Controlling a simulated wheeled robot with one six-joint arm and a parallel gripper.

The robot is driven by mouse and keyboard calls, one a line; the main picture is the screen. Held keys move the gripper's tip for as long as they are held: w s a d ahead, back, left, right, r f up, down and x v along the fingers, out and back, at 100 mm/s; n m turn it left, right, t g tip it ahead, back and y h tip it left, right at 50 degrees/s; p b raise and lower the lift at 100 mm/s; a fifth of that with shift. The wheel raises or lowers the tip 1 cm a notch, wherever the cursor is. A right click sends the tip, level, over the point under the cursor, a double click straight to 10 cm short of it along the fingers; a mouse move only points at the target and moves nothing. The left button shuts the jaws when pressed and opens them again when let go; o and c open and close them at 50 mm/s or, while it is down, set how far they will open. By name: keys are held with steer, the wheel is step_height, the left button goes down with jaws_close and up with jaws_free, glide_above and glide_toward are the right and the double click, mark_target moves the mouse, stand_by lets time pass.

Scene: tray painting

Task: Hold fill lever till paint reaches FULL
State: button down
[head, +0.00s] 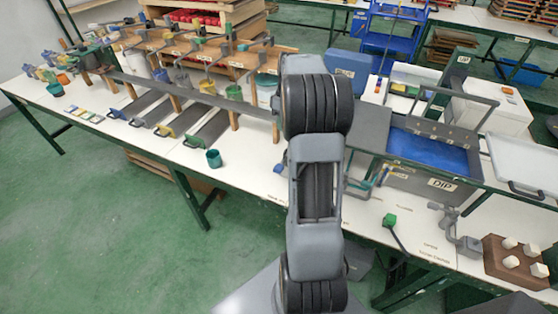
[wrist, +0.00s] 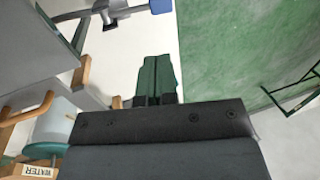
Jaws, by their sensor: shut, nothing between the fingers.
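My gripper (wrist: 158,72) shows in the wrist view with its dark green fingers together and nothing between them. It is hidden behind my arm in the head view. A grey metal fitting with a blue end (wrist: 160,6) is at the top of the wrist view, apart from the fingertips; I cannot tell if it is the fill lever. In the head view, the grey tank marked DIP (head: 400,180) holds blue paint (head: 430,152). A green-knobbed lever (head: 390,221) stands on the white table in front of it. No FULL mark is readable.
A wooden block with white pegs (head: 515,262) sits at the right. A wooden rack with several clamps (head: 215,62) runs along the left. A WATER label (wrist: 38,172) shows in the wrist view.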

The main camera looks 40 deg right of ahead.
mark_target(279, 166)
steer(key=p+x, duration=0.1)
steer(key=x, duration=1.3)
steer(key=shift+p, duration=0.35)
